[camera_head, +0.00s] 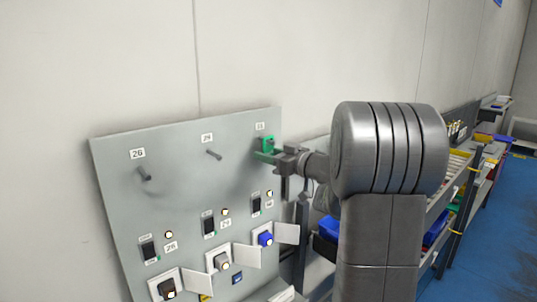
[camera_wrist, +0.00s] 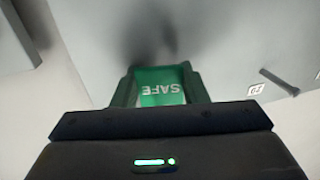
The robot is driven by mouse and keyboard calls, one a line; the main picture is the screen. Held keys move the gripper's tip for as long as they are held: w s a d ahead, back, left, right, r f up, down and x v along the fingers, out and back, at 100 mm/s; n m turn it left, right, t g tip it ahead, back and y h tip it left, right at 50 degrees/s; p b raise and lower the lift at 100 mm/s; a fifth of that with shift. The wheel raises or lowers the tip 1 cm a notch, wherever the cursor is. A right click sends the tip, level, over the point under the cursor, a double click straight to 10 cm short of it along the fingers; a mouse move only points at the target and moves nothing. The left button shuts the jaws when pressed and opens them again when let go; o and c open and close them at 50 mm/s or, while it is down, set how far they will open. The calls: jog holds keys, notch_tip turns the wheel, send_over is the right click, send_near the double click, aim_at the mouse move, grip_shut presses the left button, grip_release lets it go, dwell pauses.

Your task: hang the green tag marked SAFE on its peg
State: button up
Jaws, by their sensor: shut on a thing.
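The green tag marked SAFE (camera_wrist: 165,87) is between the fingers of my gripper (camera_wrist: 160,95), close in front of the grey panel (camera_wrist: 225,50). In the head view the green tag (camera_head: 267,145) is at the panel's upper right, just below a number label. My gripper (camera_head: 276,156) is shut on it. The peg under that label is hidden behind the tag and gripper, so I cannot tell whether the tag is around it. A peg (camera_head: 145,174) under label 26 and a middle peg (camera_head: 214,155) are bare. One bare peg (camera_wrist: 280,82) shows in the wrist view.
Below the pegs, the panel holds black switches (camera_head: 208,225), lit lamps, and knobs with open white flaps (camera_head: 287,233), one knob blue (camera_head: 265,239). Shelving with blue bins (camera_head: 436,231) stands at the right. Blue floor (camera_head: 500,225) is clear at far right.

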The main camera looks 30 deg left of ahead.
jog(key=o, duration=1.1)
jog(key=shift+d, duration=0.15)
jog(key=s+d, duration=0.1)
jog(key=d, duration=0.2)
jog(key=s+d, duration=0.1)
jog(key=d, duration=0.2)
jog(key=s+d, duration=0.2)
jog(key=d, duration=0.1)
dwell(0.4)
jog(key=shift+w, duration=0.1)
jog(key=w+a, duration=0.1)
jog(key=a, duration=0.1)
jog(key=w+a, duration=0.1)
jog(key=a, duration=0.2)
jog(key=w+a, duration=0.1)
jog(key=a, duration=0.2)
jog(key=shift+w+a, duration=0.15)
jog(key=shift+w, duration=0.05)
dwell(0.3)
